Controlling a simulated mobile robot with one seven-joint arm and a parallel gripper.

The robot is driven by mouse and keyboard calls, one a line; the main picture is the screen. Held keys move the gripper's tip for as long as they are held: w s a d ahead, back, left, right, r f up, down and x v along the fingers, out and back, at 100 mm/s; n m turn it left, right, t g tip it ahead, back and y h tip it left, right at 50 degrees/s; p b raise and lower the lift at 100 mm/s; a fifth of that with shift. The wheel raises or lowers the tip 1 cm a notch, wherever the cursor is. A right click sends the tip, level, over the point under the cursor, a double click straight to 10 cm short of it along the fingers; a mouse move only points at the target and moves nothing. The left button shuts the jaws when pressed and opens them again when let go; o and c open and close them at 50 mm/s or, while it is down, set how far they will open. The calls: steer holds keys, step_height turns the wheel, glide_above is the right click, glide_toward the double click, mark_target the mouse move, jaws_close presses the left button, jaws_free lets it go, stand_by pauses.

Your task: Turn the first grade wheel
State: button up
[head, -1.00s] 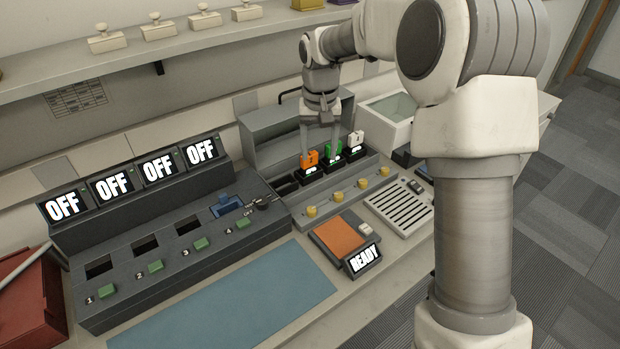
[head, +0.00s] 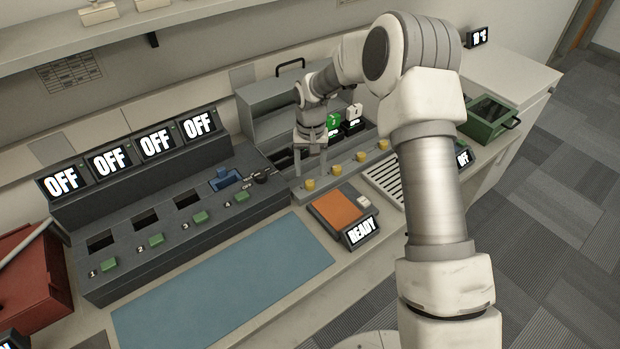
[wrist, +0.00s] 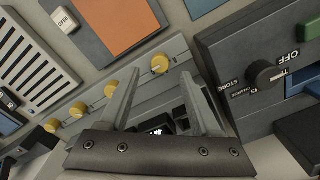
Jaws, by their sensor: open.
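A row of yellow round knobs runs along the grey ledge in front of the radio rack; they look like the grade wheels. The leftmost knob (head: 310,184), nearest the dark console, also shows in the wrist view (wrist: 160,64). My gripper (head: 311,172) is open and empty, pointing down just behind and above this knob. In the wrist view my gripper (wrist: 160,76) has its fingertips on either side of the knob in the picture; I cannot tell whether they touch it. The green radio (head: 333,122) and white radio (head: 354,112) stand in the rack. The orange radio is hidden.
A dark console (head: 180,240) with OFF displays and a black rotary switch (head: 261,175) stands left of the knobs. In front are an orange pad (head: 338,218) with a READY display and a blue mat (head: 225,285). A slatted grille (head: 383,183) lies right.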

mark_target(310, 182)
steer(key=shift+f, duration=2.2)
steer(key=shift+c, duration=0.2)
jaws_close()
